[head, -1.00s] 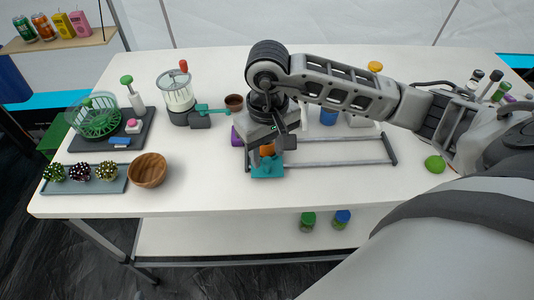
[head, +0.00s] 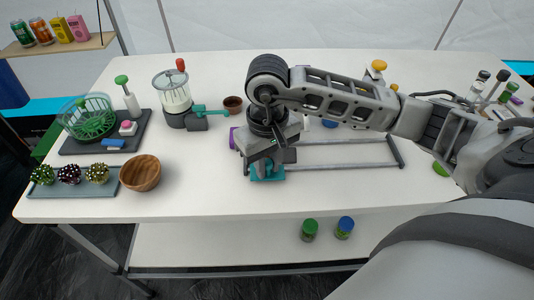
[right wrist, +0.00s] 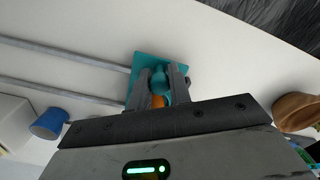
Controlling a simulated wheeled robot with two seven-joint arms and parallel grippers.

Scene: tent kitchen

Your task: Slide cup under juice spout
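The juicer (head: 176,93) has a clear jar, a red knob and a teal spout (head: 212,110). A small brown cup (head: 233,103) stands right of the spout, apart from my gripper. My right gripper (head: 268,166) points down over a teal block (head: 277,174) at the left end of two grey rails. In the right wrist view, the fingers (right wrist: 160,80) are parted on either side of a teal knob (right wrist: 160,77) on the teal block (right wrist: 179,60). Something orange (right wrist: 157,101) shows between them. Contact with the knob is unclear. My left gripper is out of view.
The grey rails (head: 350,140) run right from the block. A wooden bowl (head: 140,174) and a tray (head: 75,190) of dotted balls stand left. A green basket (head: 88,120) stands behind. A blue cup shows in the right wrist view (right wrist: 49,123). The front middle tabletop is clear.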

